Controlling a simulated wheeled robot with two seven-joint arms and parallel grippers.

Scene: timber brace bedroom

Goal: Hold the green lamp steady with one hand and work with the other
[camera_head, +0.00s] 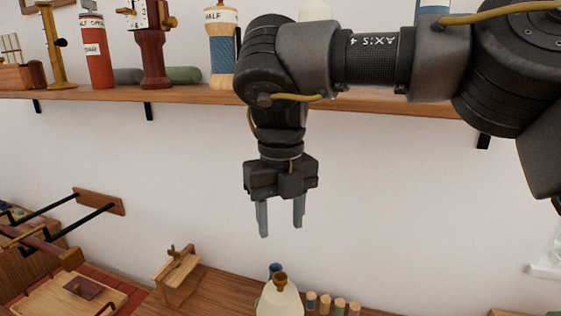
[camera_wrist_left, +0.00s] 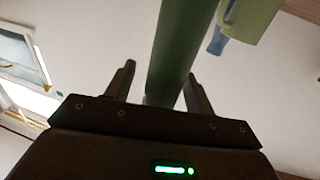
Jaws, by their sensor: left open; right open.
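A dark green upright shaft (camera_wrist_left: 173,45), which looks like part of the green lamp, shows in the left wrist view. My left gripper (camera_wrist_left: 159,72) is open, with a finger to each side of the shaft in the picture. I cannot tell whether the shaft is inside the jaws or beyond them. A pale green rounded part (camera_wrist_left: 252,18) and a small blue piece (camera_wrist_left: 217,40) show at the upper right. My right gripper (camera_head: 281,230) is open and empty, pointing down before the white wall. The lamp and my left gripper are not seen in the head view.
A wooden shelf (camera_head: 190,96) holds a red bottle (camera_head: 96,50), a blue-banded bottle (camera_head: 222,50) and wooden pieces. Below are a pale bottle (camera_head: 280,300), several small corked jars, a wooden stand (camera_head: 177,275) and a wall rack (camera_head: 100,202). Free air lies around my right gripper.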

